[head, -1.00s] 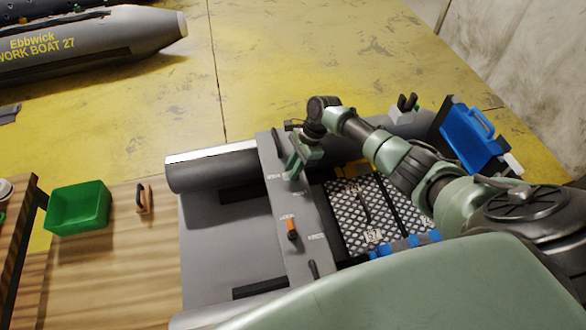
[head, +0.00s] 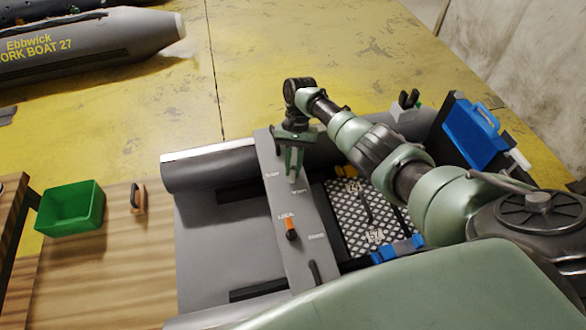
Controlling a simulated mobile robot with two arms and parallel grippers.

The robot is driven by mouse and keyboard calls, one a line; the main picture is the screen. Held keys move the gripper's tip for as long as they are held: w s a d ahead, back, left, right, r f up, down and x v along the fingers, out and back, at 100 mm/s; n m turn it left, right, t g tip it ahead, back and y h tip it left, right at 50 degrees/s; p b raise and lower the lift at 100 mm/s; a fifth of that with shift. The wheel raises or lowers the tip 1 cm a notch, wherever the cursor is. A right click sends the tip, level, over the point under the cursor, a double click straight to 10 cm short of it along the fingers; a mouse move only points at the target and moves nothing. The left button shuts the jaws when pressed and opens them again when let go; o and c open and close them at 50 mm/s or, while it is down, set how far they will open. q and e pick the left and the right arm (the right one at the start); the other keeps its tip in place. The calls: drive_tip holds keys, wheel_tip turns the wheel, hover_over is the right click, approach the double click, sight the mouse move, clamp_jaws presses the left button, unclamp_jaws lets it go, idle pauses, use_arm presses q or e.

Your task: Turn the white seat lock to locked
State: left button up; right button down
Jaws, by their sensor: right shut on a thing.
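The grey seat board (head: 303,207) lies across the grey inflatable boat, with small labels and several levers along it. My right gripper (head: 293,174) points down at the upper part of this board, its green fingers shut on what seems to be the white seat lock. The fingers cover the lock, so its colour and position cannot be read. An orange lever (head: 291,230) stands further down the board beside a label that seems to read LOCK. A dark lever (head: 314,272) is near the board's lower end. My left gripper is not in view.
A green bin (head: 70,208) and a wooden-backed handle (head: 138,198) are on the wooden table at left. A blue case (head: 474,136) stands at the boat's right end. A patterned floor plate (head: 365,220) lies right of the board. Another boat (head: 90,45) is behind.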

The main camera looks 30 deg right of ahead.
drive_tip(key=n+h, duration=0.1)
drive_tip(key=n, duration=0.4)
drive_tip(key=shift+g+h+b, duration=0.4)
drive_tip(key=shift+d, duration=0.1)
drive_tip(key=c, duration=1.4)
unclamp_jaws()
drive_tip(key=shift+o, duration=0.2)
drive_tip(key=b+v, duration=0.1)
drive_tip(key=v, duration=0.6)
drive_tip(key=shift+r+b, duration=0.4)
drive_tip(key=shift+w, duration=0.1)
